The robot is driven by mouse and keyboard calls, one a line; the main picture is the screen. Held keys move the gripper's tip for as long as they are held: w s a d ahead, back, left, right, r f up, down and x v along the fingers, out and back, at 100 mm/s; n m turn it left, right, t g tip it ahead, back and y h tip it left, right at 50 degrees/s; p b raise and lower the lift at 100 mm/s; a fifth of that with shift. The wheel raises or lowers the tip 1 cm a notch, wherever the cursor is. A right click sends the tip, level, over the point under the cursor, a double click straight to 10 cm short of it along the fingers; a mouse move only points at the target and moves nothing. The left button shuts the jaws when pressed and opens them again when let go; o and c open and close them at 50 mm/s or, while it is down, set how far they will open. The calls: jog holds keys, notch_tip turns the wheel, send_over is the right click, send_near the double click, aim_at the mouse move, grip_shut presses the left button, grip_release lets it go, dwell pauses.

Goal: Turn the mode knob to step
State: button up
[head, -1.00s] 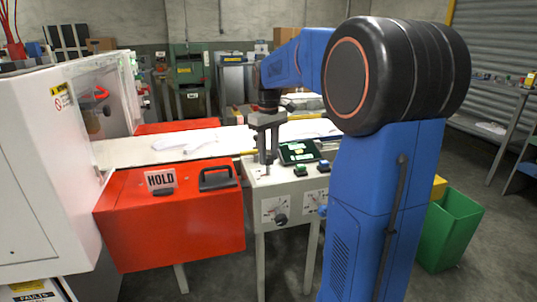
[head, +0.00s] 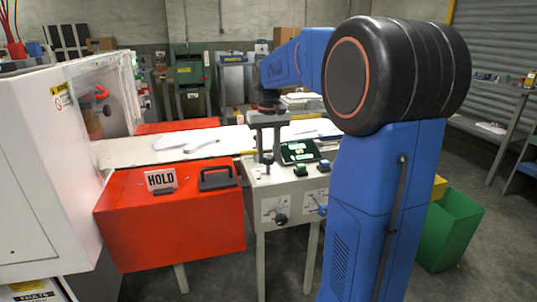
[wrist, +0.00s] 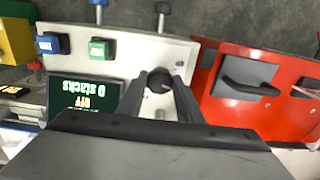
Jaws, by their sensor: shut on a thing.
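A small dark round knob (head: 267,157) stands on the top of the cream control panel (head: 288,187). I take it as the mode knob; its label cannot be read. In the wrist view the knob (wrist: 158,80) sits between the fingertips of my gripper (wrist: 160,84), which is shut on it from above. In the head view my gripper (head: 267,148) points straight down over the panel's left part. A dark display (head: 298,152) lies beside it; in the wrist view its upside-down text seems to read "0 stacks" and "OFF" (wrist: 85,95).
Green (head: 299,169) and blue (head: 324,165) buttons sit right of the knob. A black knob (head: 281,219) and a blue-tipped lever (head: 322,210) stick out of the front face. A red cover (head: 180,225) with a handle stands close on the left. A white belt (head: 130,153) runs behind.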

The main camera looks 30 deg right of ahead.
aim_at(268, 157)
jog(key=m, duration=0.6)
jog(key=shift+m, duration=0.3)
dwell(0.4)
jog(key=o, duration=1)
jog(key=shift+o, duration=0.2)
notch_tip(268, 157, up, 18)
jog(key=shift+f, duration=0.25)
